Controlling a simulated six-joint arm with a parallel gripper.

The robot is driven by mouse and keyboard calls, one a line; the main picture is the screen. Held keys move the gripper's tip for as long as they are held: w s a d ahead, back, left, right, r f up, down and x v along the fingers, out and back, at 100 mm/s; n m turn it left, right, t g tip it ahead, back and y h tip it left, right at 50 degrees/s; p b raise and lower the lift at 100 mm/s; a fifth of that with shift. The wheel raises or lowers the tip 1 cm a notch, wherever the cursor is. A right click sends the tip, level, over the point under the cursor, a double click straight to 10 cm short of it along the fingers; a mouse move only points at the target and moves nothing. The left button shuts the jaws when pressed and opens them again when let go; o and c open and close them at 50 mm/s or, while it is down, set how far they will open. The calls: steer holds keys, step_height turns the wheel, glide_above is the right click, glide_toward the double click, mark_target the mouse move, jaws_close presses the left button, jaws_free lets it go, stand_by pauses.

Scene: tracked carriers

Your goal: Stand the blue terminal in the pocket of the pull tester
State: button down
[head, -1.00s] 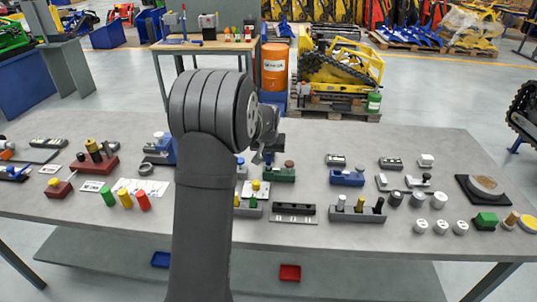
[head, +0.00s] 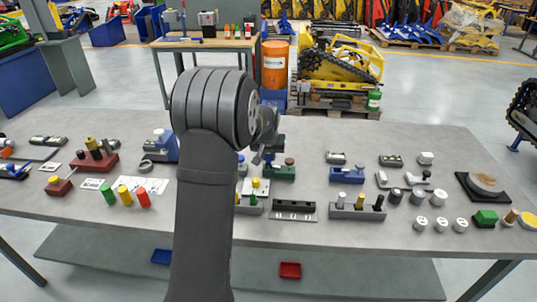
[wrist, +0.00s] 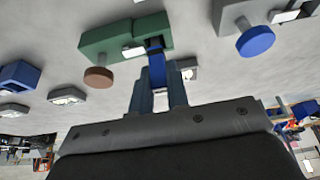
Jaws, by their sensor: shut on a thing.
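My gripper (wrist: 158,98) is shut on the blue terminal (wrist: 156,68), which stands out beyond the fingertips in the wrist view. A green fixture with a brown round knob, apparently the pull tester (wrist: 112,41), is right at the terminal's far end. That end meets a dark spot at the fixture's edge; I cannot tell whether it is inside the pocket or only in front of it. In the head view the green fixture (head: 281,174) stands just right of my arm. My gripper there is mostly hidden behind the arm, and the terminal cannot be made out.
A black-topped block (head: 294,206) and a peg rack (head: 357,212) stand in front. Bare tabletop lies behind the fixtures.

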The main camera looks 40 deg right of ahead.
steer(key=shift+f, duration=0.2)
stand_by(0.5)
steer(key=c, duration=0.8)
jaws_free()
steer(key=shift+c, duration=0.2)
steer(key=shift+r, duration=3.5)
steer(key=shift+f, duration=3.5)
